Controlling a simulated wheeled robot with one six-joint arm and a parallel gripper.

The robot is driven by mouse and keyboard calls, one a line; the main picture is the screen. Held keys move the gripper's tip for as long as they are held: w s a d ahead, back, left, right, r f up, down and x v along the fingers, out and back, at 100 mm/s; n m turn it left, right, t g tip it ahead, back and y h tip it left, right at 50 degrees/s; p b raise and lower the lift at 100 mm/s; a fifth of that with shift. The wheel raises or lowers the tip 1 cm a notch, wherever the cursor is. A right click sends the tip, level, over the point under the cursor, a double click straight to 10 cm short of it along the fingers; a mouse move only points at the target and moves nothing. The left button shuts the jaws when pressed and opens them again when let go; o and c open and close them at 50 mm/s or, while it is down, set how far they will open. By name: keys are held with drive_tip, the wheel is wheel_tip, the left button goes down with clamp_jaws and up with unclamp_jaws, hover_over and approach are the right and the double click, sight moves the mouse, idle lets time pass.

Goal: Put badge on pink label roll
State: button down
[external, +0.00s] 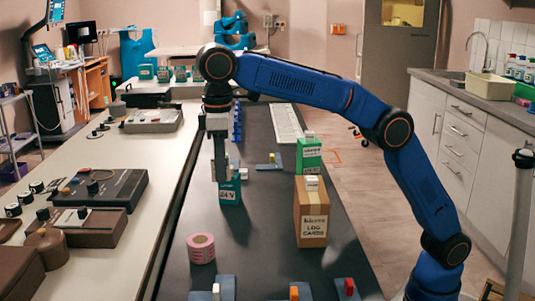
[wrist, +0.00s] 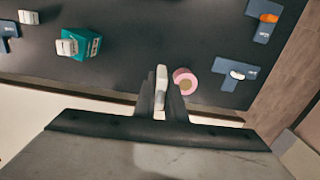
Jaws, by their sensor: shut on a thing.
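My gripper (wrist: 161,112) is shut on a narrow white badge (wrist: 161,78), which sticks out beyond the fingertips in the wrist view. In the external view my gripper (external: 221,172) points down over the dark bench top, in front of the teal box; the badge is hard to make out there. The pink label roll (external: 201,248) stands on the bench top, nearer the camera than my gripper. In the wrist view the pink label roll (wrist: 177,74) is just right of the badge, and its brownish core shows. The two look apart.
A teal box (external: 231,192) with a white block on top stands behind my gripper. A brown card box (external: 311,222) and a green box (external: 309,155) stand to the right. Blue holders with white (external: 217,291), orange (external: 294,293) and red (external: 349,287) pieces lie at the front.

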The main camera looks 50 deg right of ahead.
hover_over(200, 240)
wheel_tip(200, 240, down, 3)
drive_tip(key=shift+d+f, duration=0.1)
drive_tip(key=shift+f, duration=4.1)
drive_tip(key=shift+f, duration=0.1)
drive_tip(key=c, duration=1.8)
unclamp_jaws()
drive_tip(key=shift+r, duration=3.8)
